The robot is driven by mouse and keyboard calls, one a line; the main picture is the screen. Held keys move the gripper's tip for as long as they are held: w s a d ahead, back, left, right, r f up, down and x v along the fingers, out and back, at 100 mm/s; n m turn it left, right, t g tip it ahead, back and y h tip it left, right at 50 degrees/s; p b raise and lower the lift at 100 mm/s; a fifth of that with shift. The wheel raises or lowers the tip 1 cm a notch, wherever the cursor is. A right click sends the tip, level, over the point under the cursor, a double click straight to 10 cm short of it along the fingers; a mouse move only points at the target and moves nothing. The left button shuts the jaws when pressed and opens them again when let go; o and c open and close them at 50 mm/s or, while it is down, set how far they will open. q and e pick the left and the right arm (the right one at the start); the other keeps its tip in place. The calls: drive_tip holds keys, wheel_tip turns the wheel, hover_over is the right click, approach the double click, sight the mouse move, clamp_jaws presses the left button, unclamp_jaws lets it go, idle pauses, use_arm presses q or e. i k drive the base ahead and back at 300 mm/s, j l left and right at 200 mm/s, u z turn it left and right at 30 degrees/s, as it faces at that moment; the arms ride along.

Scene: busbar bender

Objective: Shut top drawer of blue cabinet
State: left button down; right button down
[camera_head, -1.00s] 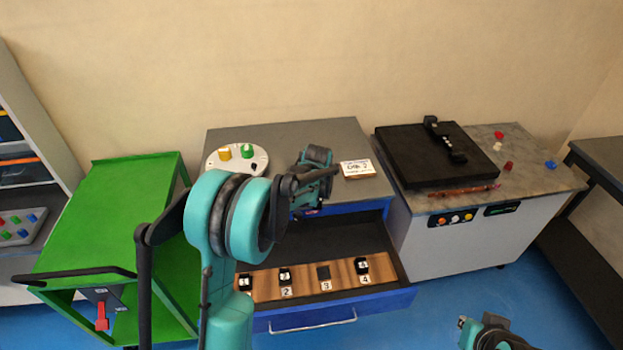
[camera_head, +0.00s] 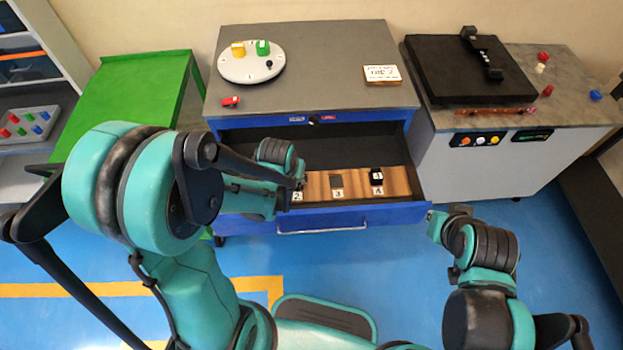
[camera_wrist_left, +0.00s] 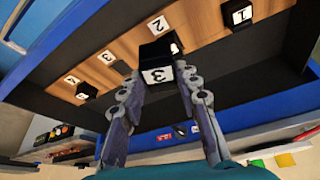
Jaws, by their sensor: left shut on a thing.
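The blue cabinet (camera_head: 312,122) has a grey top, and its top drawer (camera_head: 350,215) stands pulled out, with a bar handle (camera_head: 322,229) on its front. Inside is a wooden insert (camera_head: 398,180) with numbered places. A black block (camera_head: 377,177) sits at place 4; place 3 (camera_head: 336,182) looks empty. My left gripper (camera_head: 299,184) is over the drawer by place 2. In the left wrist view my left gripper (camera_wrist_left: 159,78) is shut on a black block (camera_wrist_left: 155,55) with a white number label. My right gripper (camera_head: 438,226) is right of the drawer front; its fingers are unclear.
On the cabinet top are a round dial plate (camera_head: 251,65), a red piece (camera_head: 230,102) and a sign (camera_head: 382,75). A green cart (camera_head: 130,95) stands left, and a grey machine (camera_head: 500,165) right. The blue floor before the drawer is partly clear.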

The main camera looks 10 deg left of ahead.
sight(336, 182)
drive_tip(key=i+l+u, duration=0.15)
drive_tip(key=l+u, duration=0.25)
drive_tip(key=i+l+u, duration=0.1)
drive_tip(key=l+u, duration=0.35)
drive_tip(key=l, duration=0.15)
drive_tip(key=l+u, duration=0.5)
drive_tip(key=l, duration=1.7)
drive_tip(key=k, duration=0.05)
